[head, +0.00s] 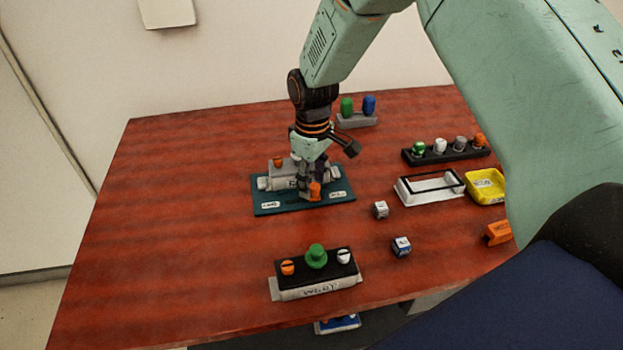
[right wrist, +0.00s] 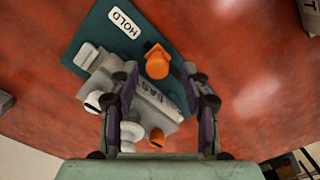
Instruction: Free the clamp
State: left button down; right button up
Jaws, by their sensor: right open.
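A teal plate (head: 264,207) with white labels lies on the table and bears a light grey block (head: 318,170) with dark lettering. One label reads HOLD (right wrist: 125,22) in the right wrist view. An orange knob-like piece (head: 314,190) stands at the block's near side; it also shows in the right wrist view (right wrist: 157,64). A second orange piece (head: 278,162) is at the block's far side. I cannot tell which part is the clamp. My right gripper (head: 308,188) is open, pointing down, with its fingers (right wrist: 163,75) around part of the block. Contact is unclear. My left gripper is not in view.
A dark-topped stand (head: 318,283) with orange, green and white knobs is in front. Two small cubes (head: 381,209) (head: 401,246), a white tray (head: 405,196), a yellow tray (head: 470,199) and a black rack (head: 415,160) are right. The table's left side is clear.

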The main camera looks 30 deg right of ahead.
jog(key=shift+d+f, duration=0.2)
jog(key=shift+s+d, duration=0.15)
jog(key=shift+d, duration=0.05)
jog(key=shift+a+r, duration=0.15)
jog(key=shift+a, duration=0.25)
jog(key=c, duration=0.4)
jog(key=shift+d, duration=0.25)
jog(key=c, duration=0.5)
jog(key=shift+a, duration=0.1)
grip_shut()
